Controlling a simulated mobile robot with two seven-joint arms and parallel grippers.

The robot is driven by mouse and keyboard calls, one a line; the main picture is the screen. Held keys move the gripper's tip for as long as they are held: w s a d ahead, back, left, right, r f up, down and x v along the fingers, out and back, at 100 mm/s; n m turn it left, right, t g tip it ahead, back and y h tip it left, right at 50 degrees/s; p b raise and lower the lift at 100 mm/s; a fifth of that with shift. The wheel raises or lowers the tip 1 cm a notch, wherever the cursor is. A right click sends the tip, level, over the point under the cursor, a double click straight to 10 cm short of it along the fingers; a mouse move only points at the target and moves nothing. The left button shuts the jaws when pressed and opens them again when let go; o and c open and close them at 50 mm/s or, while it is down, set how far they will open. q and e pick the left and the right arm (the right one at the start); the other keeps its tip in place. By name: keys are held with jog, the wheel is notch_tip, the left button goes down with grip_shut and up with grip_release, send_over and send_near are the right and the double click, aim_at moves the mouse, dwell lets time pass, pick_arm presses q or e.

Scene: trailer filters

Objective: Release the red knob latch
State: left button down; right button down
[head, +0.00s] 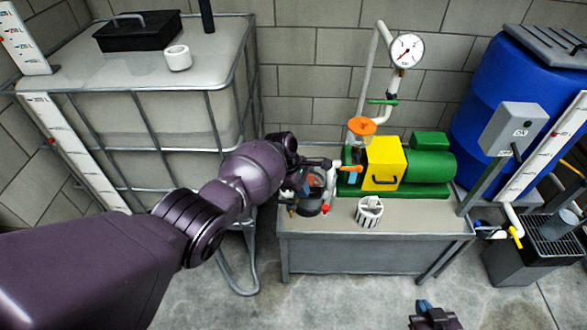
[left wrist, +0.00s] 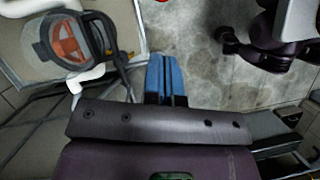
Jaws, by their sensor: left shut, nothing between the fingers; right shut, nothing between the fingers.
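The red knob (head: 325,209) is small and sits low on the right side of the filter housing (head: 314,181), at the left end of the bench. My right gripper (head: 424,306) is shut and empty at the bottom edge of the head view, low in front of the bench.
The bench (head: 345,256) carries a green pump (head: 428,166) with a yellow guard (head: 382,163) and a white slotted part (head: 369,211). A caged tank (head: 160,120) stands left, a blue barrel (head: 510,95) right. A clear-walled part with orange inside (left wrist: 68,40) shows in the left wrist view.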

pick_arm(q)
jog(key=v, duration=0.6)
jog(key=shift+a+r, duration=0.15)
jog(key=shift+a, duration=0.05)
pick_arm(e)
jog(key=shift+w+a+r, duration=0.1)
jog(key=shift+w+r, duration=0.1)
jog(key=shift+w, duration=0.15)
